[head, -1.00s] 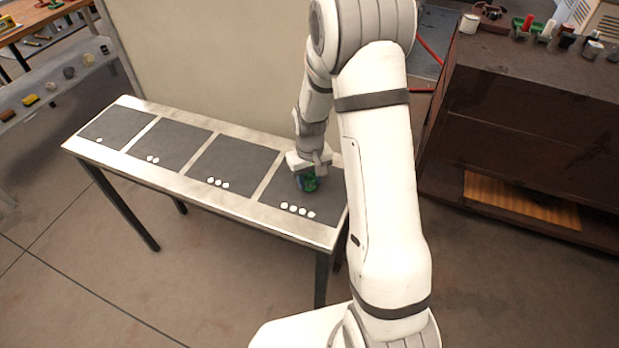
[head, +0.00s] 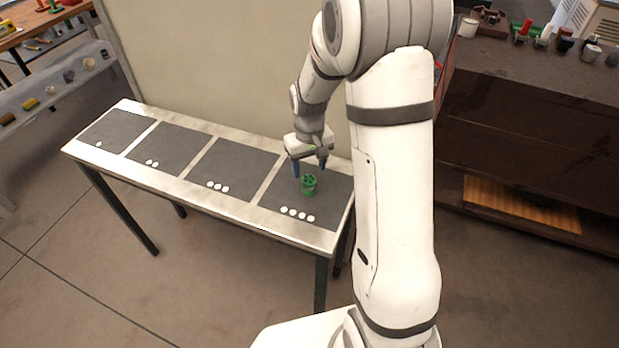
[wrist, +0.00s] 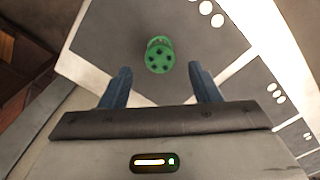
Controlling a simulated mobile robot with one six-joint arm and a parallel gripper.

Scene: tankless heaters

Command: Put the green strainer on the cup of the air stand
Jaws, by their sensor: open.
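The green strainer (head: 309,185) stands upright on the dark panel with several white dots, at the right end of the narrow table. In the wrist view, the strainer (wrist: 159,56) shows a round top with several dark holes. My gripper (head: 310,170) is open and empty, just above and behind the strainer in the head view. In the wrist view, its two blue fingers (wrist: 161,85) are spread apart, with the strainer beyond their tips and between their lines. I cannot make out the air stand or its cup for certain.
The narrow table (head: 190,186) carries several dark panels marked with white dots; the others are empty. A pale upright board (head: 220,70) stands behind it. A brown cabinet (head: 530,120) at right bears several small items, including a red-topped one (head: 525,28) and a white cup-like one (head: 469,26).

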